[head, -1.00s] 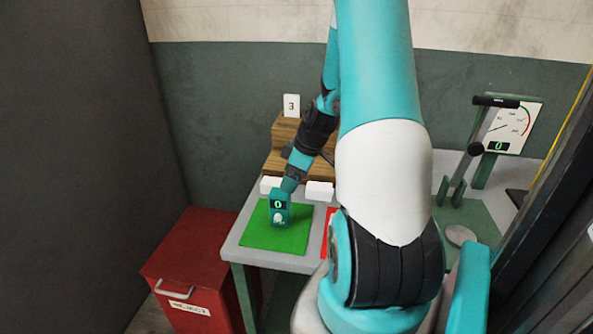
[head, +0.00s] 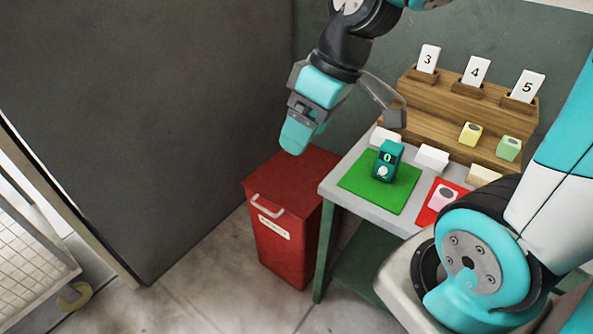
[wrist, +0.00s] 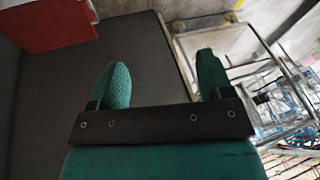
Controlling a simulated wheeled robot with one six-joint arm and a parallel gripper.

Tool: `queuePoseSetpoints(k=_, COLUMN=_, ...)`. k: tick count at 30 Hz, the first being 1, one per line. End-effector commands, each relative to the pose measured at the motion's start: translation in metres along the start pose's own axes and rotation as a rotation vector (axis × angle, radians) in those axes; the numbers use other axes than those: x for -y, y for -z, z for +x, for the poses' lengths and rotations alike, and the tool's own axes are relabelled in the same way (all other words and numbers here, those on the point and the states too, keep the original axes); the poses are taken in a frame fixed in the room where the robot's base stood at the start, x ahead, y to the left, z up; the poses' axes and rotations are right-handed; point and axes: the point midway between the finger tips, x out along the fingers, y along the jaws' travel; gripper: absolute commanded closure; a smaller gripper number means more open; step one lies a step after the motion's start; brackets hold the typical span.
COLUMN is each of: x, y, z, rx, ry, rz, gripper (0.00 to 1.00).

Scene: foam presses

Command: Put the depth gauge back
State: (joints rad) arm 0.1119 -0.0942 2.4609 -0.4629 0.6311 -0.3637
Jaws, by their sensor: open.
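The depth gauge, as I take it, is a small teal device (head: 389,162) with a lit display reading 0 and a pale round knob. It stands upright on the green mat (head: 362,186) at the table's left end. My gripper (head: 296,138) is in the air left of the mat, above the red bin, apart from the gauge. In the wrist view my gripper (wrist: 164,70) has its two teal fingers spread with nothing between them. The gauge does not show in the wrist view.
A red bin (head: 273,236) with a handle stands left of the table. A wooden stepped rack (head: 425,98) with cards 3, 4, 5 stands behind. A pink block (head: 443,197) lies on a red mat. A wire cart (head: 35,240) is at far left; floor between is clear.

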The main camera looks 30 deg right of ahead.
Motion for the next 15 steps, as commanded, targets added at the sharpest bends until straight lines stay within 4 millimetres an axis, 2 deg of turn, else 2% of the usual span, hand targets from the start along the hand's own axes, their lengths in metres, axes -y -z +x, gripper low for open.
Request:
queuePoseSetpoints(k=1, x=0.035, y=-0.004, z=0.000, rx=0.021, ry=0.021, rz=-0.030, gripper=0.27)
queuePoseSetpoints(k=3, x=0.069, y=-0.013, z=-0.001, rx=0.048, ry=0.044, rz=-0.038, gripper=0.27)
queuePoseSetpoints(k=6, x=0.100, y=-0.026, z=-0.003, rx=0.078, ry=0.063, rz=-0.044, gripper=0.27)
queuePoseSetpoints(k=9, x=0.115, y=-0.034, z=-0.004, rx=0.095, ry=0.071, rz=-0.043, gripper=0.27)
queuePoseSetpoints(k=15, x=0.119, y=-0.037, z=-0.004, rx=0.102, ry=0.074, rz=-0.039, gripper=0.27)
